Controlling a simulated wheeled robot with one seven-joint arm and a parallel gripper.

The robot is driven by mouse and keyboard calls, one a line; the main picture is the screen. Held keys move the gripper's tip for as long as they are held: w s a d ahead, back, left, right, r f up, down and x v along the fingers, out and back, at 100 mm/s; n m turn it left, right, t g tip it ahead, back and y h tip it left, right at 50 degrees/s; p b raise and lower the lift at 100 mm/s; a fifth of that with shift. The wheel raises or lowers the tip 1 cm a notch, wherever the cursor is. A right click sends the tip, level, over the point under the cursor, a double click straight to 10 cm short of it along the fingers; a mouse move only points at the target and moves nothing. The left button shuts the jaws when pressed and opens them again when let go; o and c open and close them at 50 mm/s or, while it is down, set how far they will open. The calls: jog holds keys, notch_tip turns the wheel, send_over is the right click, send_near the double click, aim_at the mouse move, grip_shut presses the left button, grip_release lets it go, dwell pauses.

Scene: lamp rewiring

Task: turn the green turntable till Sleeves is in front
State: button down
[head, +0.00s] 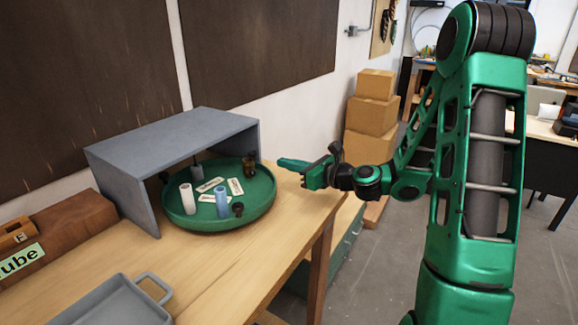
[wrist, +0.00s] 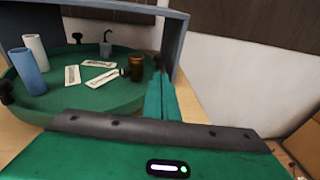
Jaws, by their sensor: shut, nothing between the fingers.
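I cannot tell which says Sleeves. Dark knobs (head: 238,209) stand at its rim. My gripper (head: 284,163) is shut and empty beside the right rim; I cannot tell whether it touches.
The grey shelf (head: 172,128) covers the turntable's back, with its side walls close by. A wooden box labelled "ube" (head: 70,225) and a grey tray (head: 105,303) lie on the bench (head: 245,272) at left. Cardboard boxes (head: 371,115) stand behind my gripper. The bench front is clear.

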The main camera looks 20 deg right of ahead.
aim_at(255, 156)
jog(key=x, duration=1)
jog(key=shift+s+a+f, duration=0.1)
jog(key=shift+a, duration=0.05)
